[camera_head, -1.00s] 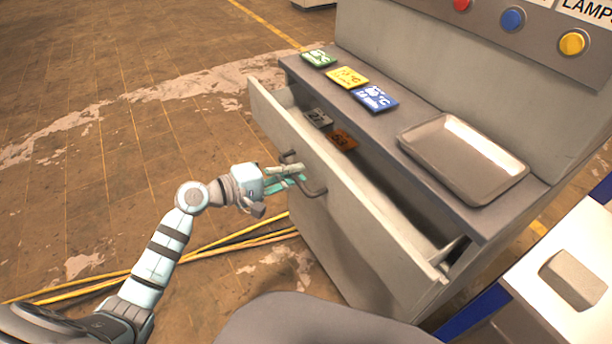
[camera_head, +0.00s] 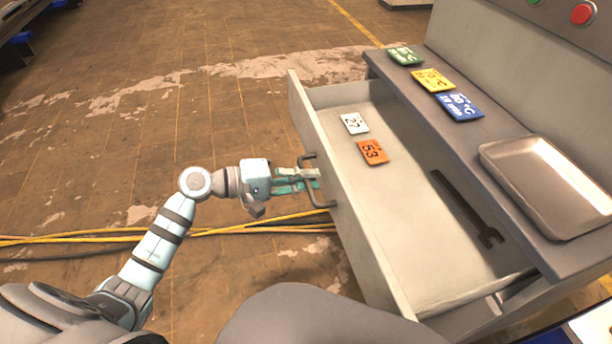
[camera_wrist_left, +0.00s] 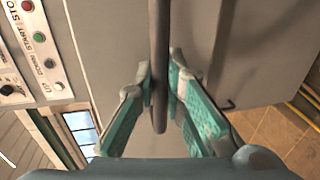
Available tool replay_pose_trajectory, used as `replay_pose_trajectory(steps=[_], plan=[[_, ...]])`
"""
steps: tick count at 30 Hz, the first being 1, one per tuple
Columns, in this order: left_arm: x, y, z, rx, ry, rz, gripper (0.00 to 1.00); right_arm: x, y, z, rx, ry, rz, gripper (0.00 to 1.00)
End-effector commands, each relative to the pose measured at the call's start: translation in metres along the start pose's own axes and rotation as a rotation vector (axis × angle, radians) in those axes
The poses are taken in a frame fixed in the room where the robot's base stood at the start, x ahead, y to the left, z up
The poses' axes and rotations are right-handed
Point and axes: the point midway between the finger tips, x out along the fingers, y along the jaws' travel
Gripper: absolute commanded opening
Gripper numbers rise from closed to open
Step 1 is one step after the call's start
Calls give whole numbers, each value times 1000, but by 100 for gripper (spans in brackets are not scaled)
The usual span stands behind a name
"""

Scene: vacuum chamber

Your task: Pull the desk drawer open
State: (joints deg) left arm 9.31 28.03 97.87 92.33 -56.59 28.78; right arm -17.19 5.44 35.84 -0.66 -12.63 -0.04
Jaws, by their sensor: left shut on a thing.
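The desk drawer (camera_head: 350,228) stands well open, pulled out to the left from under the desk top. Its dark bar handle (camera_head: 320,199) is on the outer face of the drawer front. My left gripper (camera_head: 312,181) is at the handle with its teal fingers around the bar. In the left wrist view the handle bar (camera_wrist_left: 158,60) runs between the two fingertips (camera_wrist_left: 160,85), and the gripper is shut on it. Inside the drawer lie a white card marked 27 (camera_head: 354,123), an orange card marked 53 (camera_head: 372,152) and a dark wrench (camera_head: 468,209). My right gripper is not in view.
The desk top holds green (camera_head: 405,56), yellow (camera_head: 432,80) and blue (camera_head: 459,106) cards and a metal tray (camera_head: 552,188). Yellow and dark cables (camera_head: 150,234) lie on the floor. The floor left of the drawer is otherwise clear.

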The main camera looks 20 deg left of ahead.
Motion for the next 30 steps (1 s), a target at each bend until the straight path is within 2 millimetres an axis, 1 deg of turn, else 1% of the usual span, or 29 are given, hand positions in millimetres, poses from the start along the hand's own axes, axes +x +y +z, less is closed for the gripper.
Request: replay_pose_trajectory(steps=[3, 4, 7, 14, 17, 20, 23, 27, 30], plan=[[0, 1, 0, 1, 1, 1, 0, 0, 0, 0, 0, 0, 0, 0], [-1, 1, 0, 0, 2, 1, 15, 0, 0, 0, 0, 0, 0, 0], [-1, 0, 0, 0, 2, 1, 31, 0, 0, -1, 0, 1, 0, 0], [-1, 0, 0, 0, 2, 0, 31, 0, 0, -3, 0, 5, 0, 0], [-3, 0, 0, 0, 2, -1, 31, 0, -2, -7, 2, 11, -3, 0], [-16, -1, -1, 2, 4, -4, 31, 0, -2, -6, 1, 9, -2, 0], [-40, -2, 0, 2, 3, -9, 31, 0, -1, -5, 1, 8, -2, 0], [-82, -3, 0, 1, 1, -12, 31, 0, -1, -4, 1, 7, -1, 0], [-104, -3, 0, 1, -1, -9, 31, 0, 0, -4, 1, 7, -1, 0]])
